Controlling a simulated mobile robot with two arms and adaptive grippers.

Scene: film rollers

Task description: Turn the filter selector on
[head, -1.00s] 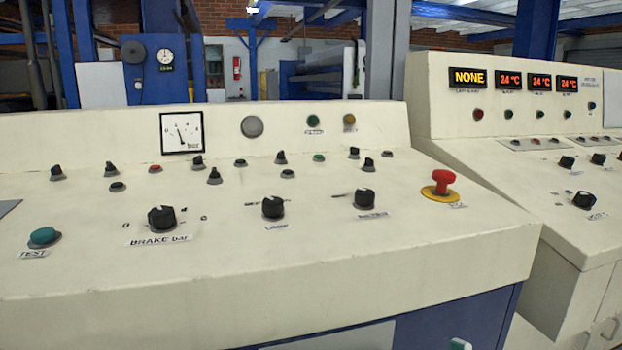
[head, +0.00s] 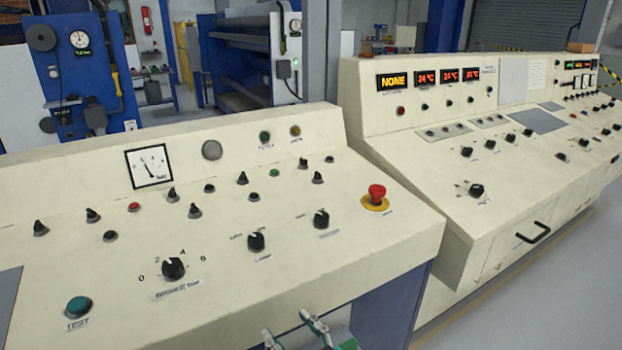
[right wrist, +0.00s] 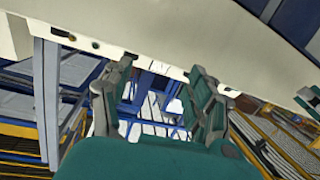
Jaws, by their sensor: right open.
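The cream console (head: 340,250) carries several small black selector switches, including ones at the left (head: 93,215), the middle (head: 242,178) and the right (head: 318,177). Their labels are too small to read, so I cannot tell which is the filter selector. A green lamp (head: 265,137) on the upright panel has a small, blurred label below it. My right gripper (head: 290,330) is open and empty at the bottom edge, in front of the console's front edge and apart from the switches. In the right wrist view its green-backed fingers (right wrist: 157,95) are spread below a pale panel edge. My left gripper is out of view.
Larger knobs, including the brake knob (head: 173,268), stand in the front row. A red emergency button (head: 376,194) is at the right, and a green test button (head: 78,307) at the left. A second console (head: 450,130) with displays stands to the right. Floor beyond it is clear.

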